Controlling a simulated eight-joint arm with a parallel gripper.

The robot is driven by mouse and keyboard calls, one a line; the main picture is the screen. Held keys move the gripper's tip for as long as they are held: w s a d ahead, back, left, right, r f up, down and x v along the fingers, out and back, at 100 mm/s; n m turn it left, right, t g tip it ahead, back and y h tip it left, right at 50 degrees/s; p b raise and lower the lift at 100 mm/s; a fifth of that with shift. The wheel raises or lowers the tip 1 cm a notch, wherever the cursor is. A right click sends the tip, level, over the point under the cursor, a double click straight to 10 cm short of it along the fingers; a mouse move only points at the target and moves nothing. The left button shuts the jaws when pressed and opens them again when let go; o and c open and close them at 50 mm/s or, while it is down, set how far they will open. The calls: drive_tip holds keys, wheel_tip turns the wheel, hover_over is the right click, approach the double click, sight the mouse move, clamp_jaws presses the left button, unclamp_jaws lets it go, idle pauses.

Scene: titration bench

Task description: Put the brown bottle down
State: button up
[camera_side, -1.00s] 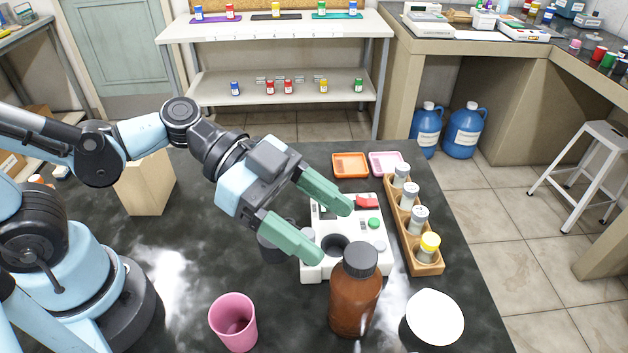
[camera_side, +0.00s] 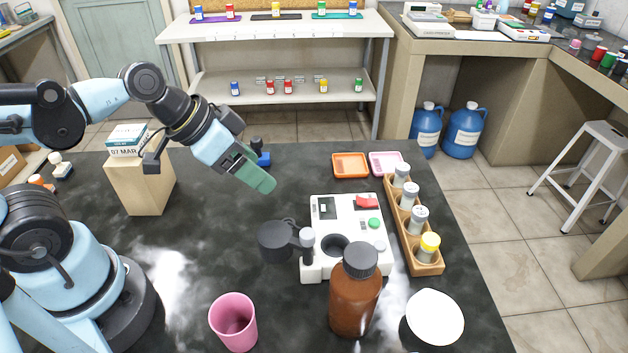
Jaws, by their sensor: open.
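The brown bottle (camera_side: 355,295) with its dark cap stands upright on the black bench, in front of the white device (camera_side: 345,215). My gripper (camera_side: 258,178) is up and to the left of the bottle, well apart from it, above the bench. One green finger shows clearly; the other is mostly hidden behind it. The gripper is open and nothing shows in it.
A pink cup (camera_side: 233,322) stands left of the bottle and a white round dish (camera_side: 434,317) right of it. A wooden rack (camera_side: 415,230) holds several vials. Orange (camera_side: 350,165) and pink (camera_side: 386,164) trays lie at the back. A wooden block (camera_side: 141,183) carries a date box.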

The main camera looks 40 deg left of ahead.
drive_tip(key=a+r+n+t+y, duration=0.1)
drive_tip(key=a+n+y, duration=0.2)
drive_tip(key=a, duration=0.2)
drive_tip(key=shift+w+a+r+n, duration=0.15)
drive_tip(key=shift+w+a+n, duration=0.15)
drive_tip(key=shift+w+a, duration=0.15)
drive_tip(key=shift+d, duration=0.1)
idle(0.7)
